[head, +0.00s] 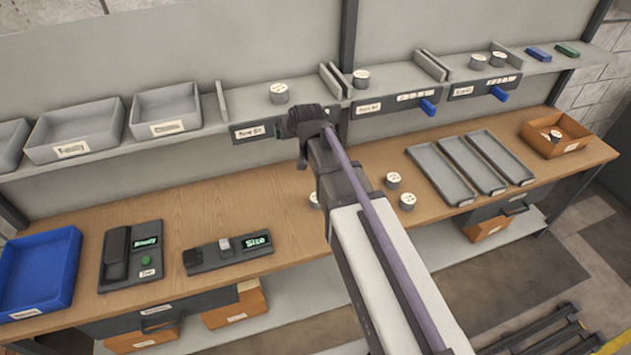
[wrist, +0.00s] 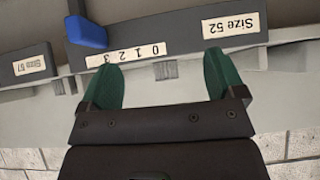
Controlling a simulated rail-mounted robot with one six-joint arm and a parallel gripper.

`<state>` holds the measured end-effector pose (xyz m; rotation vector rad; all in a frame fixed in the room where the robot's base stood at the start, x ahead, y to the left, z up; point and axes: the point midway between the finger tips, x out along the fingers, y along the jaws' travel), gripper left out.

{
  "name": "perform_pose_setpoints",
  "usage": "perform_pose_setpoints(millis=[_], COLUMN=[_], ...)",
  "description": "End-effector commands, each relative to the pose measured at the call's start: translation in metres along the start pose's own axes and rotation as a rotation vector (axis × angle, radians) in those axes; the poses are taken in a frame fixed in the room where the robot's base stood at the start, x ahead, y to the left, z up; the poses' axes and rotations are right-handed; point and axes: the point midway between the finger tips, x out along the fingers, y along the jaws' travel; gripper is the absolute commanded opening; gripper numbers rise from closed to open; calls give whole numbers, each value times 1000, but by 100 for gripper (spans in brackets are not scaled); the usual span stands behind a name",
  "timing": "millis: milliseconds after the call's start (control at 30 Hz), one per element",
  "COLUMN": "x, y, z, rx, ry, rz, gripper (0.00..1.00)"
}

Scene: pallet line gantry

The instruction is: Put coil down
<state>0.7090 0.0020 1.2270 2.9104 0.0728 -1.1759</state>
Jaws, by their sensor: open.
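Several coils, short grey cylinders with pale printed tops, are in the head view. One coil (head: 279,93) stands upright on the shelf above the Size 52 label (head: 247,133), just up and left of my gripper (head: 305,122). Other shelf coils (head: 361,79) stand further right. Coils also stand on the wooden bench, one (head: 393,180) right of my arm and one (head: 315,200) partly hidden by it. In the wrist view my gripper (wrist: 163,78) has its green fingers wide apart in front of the Size 52 label (wrist: 230,27), with no coil visible between them.
Upright dividers (head: 330,82) split the shelf (head: 235,108). Grey bins (head: 75,130) fill its left end. A blue tray (head: 40,272), two small devices, grey trays (head: 440,175) and a brown bin (head: 570,140) occupy the bench (head: 205,205). A blue slider (wrist: 86,33) sits beside the 0-to-3 scale.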

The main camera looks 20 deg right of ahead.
Motion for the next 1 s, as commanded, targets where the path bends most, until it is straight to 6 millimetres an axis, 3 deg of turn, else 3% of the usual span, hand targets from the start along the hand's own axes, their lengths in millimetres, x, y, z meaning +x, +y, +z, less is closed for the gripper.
perform_pose_setpoints(millis=[33,133,233,333,633,900,1000], x=[-30,-81,-124,-143,-137,-59,-48], y=[-3,-6,-8,-8,-7,-6,-6], z=[53,138,191,211,218,298,310], rx=[3,16,28,35,36,35,35], ry=[-151,-468,-692,-795,-807,-805,-805], rz=[-1,8,24,34,34,34,34], gripper=[88,88,88,88,88,88,88])
